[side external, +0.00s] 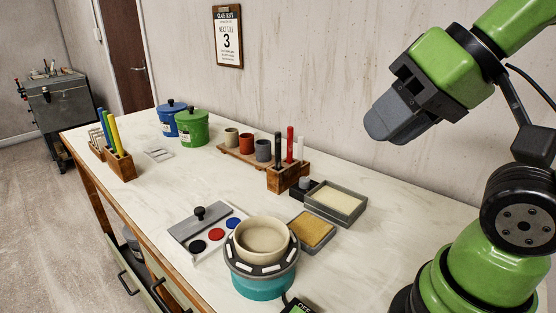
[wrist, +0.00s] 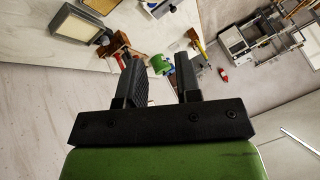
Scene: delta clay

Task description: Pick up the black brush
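The black brush (side external: 278,152) stands upright in a wooden holder (side external: 282,180) at the back of the table, in the side view. A red brush (side external: 290,142) and a white one (side external: 300,148) stand in the same holder. My gripper (side external: 382,127) is above and to the right of the holder, well apart from it. In the wrist view my gripper (wrist: 157,58) shows two separated fingers with nothing between them. The holder (wrist: 114,42) and red brush (wrist: 119,61) also show there, but I cannot make out the black brush.
A bowl (side external: 262,240) sits on a turntable (side external: 262,280) in front. Blue (side external: 171,117) and green (side external: 192,127) jars stand farther left.

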